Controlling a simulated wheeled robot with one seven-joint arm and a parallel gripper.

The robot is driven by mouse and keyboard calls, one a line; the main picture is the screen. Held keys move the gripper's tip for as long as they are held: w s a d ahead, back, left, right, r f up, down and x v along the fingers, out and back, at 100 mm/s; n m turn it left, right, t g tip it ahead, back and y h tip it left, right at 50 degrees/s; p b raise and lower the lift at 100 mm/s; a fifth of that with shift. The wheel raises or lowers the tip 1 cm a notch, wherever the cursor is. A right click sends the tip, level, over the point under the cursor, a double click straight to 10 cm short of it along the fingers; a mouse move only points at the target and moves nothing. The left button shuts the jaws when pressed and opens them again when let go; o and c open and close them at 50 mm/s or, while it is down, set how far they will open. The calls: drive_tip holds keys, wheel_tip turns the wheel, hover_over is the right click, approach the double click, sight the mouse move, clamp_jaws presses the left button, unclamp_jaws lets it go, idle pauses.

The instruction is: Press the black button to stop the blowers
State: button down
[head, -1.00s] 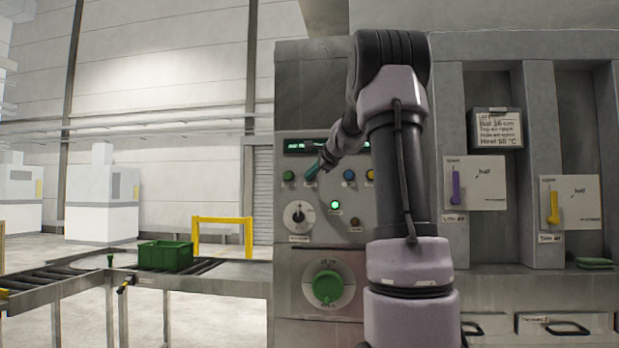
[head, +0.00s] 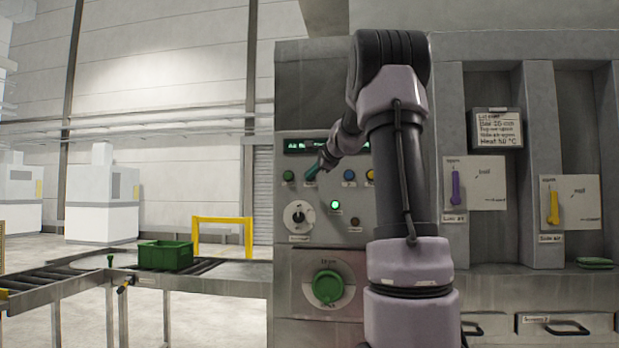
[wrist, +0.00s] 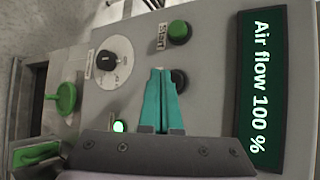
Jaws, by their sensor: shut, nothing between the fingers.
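The black button (wrist: 180,80) shows in the wrist view on the grey panel, just right of my fingertips and partly hidden behind them. My gripper (wrist: 160,72) has teal fingers, shut together and empty, with the tips over the left part of the button. I cannot tell if they touch it. In the head view my gripper (head: 312,173) is at the panel's row of buttons and covers the black button. The display (wrist: 264,85) reads "Air flow 100 %". A green button (wrist: 179,33) labelled "Start" sits beside the black one.
A black selector knob (wrist: 106,60), a lit green lamp (wrist: 120,127) and a large green knob (head: 327,287) are on the same machine front. Blue (head: 349,174) and yellow (head: 370,176) buttons lie right of my gripper. A conveyor with a green crate (head: 166,256) stands left.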

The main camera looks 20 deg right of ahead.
drive_tip(key=shift+w+d, duration=0.1)
drive_tip(key=shift+w+d, duration=0.15)
drive_tip(key=shift+w, duration=0.1)
idle(0.3)
drive_tip(key=shift+w+d, duration=0.3)
drive_tip(key=shift+w, duration=0.1)
idle(0.7)
idle(0.3)
drive_tip(key=shift+s+a, duration=0.5)
drive_tip(key=shift+s, duration=0.25)
drive_tip(key=shift+s+a, duration=0.75)
drive_tip(key=shift+s, duration=0.3)
drive_tip(key=shift+s+a, duration=0.7)
drive_tip(key=shift+s, duration=0.35)
